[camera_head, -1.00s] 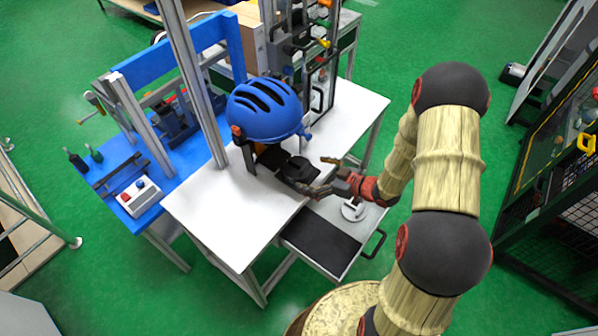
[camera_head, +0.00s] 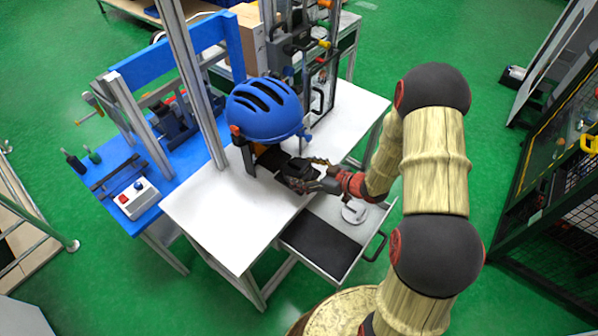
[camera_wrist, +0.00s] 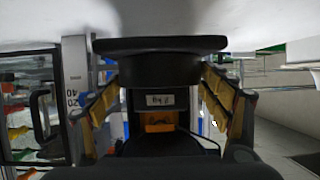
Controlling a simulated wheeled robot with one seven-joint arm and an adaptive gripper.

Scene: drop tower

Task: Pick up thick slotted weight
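The thick slotted weight appears to be the black round piece (camera_head: 296,169) on the white table, in front of the blue helmet. In the wrist view it shows as a wide black flange (camera_wrist: 160,45) with a thick narrower hub (camera_wrist: 161,70). My gripper (camera_head: 314,175) reaches in low from the right, its fingers on either side of the piece. In the wrist view the tan-padded fingers of my gripper (camera_wrist: 161,92) stand wide apart, tips close to the hub's sides. I see no clear grip; contact is hard to judge. The far side is hidden.
The blue helmet (camera_head: 266,109) hangs close behind the piece. A metal upright (camera_head: 200,90) stands at left. An open drawer (camera_head: 322,246) below the table edge holds a silver disc (camera_head: 354,212). The white table (camera_head: 232,215) is clear at front left.

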